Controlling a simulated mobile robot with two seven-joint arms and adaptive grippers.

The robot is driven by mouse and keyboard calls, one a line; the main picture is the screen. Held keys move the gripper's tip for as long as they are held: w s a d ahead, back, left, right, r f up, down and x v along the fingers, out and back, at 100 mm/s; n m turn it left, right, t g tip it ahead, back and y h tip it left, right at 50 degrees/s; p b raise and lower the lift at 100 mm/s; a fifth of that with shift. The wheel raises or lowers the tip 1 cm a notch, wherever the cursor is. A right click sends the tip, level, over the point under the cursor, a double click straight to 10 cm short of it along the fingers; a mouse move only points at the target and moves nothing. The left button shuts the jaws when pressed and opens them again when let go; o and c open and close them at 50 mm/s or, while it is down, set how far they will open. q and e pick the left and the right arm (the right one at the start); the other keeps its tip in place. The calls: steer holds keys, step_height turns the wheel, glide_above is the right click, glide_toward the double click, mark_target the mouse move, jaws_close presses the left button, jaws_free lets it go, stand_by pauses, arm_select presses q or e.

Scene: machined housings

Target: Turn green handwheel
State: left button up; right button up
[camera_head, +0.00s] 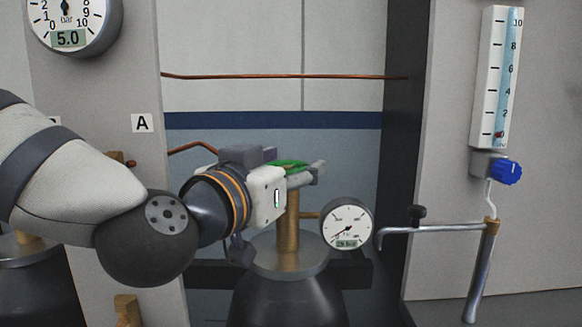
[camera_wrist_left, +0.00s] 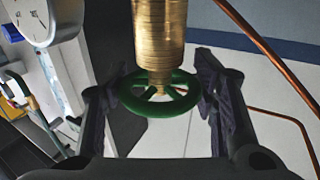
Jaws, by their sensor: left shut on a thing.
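The green handwheel (camera_head: 290,164) sits on top of a brass valve stem (camera_head: 288,220) above a dark gas cylinder (camera_head: 285,300). My left gripper (camera_head: 303,172) reaches it from the left and hides much of the wheel in the head view. In the left wrist view, the green wheel (camera_wrist_left: 187,103) lies between the two dark fingers of my left gripper (camera_wrist_left: 158,92), which is shut on its rim. The brass stem (camera_wrist_left: 160,40) runs up through the picture there. My right gripper is in neither view.
A round gauge (camera_head: 347,223) sticks out right of the valve stem. A grey bent pipe (camera_head: 430,229) and a flow tube with a blue knob (camera_head: 507,172) are farther right. A copper pipe (camera_head: 280,76) crosses behind. A large gauge (camera_head: 70,22) is upper left.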

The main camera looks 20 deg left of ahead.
mark_target(290, 163)
arm_select(q)
steer(key=shift+m+h, duration=0.5)
steer(key=shift+h, duration=0.6)
steer(key=o, duration=1.2)
steer(key=shift+w+d, duration=0.1)
step_height(290, 163, up, 10)
steer(key=shift+r, duration=0.1)
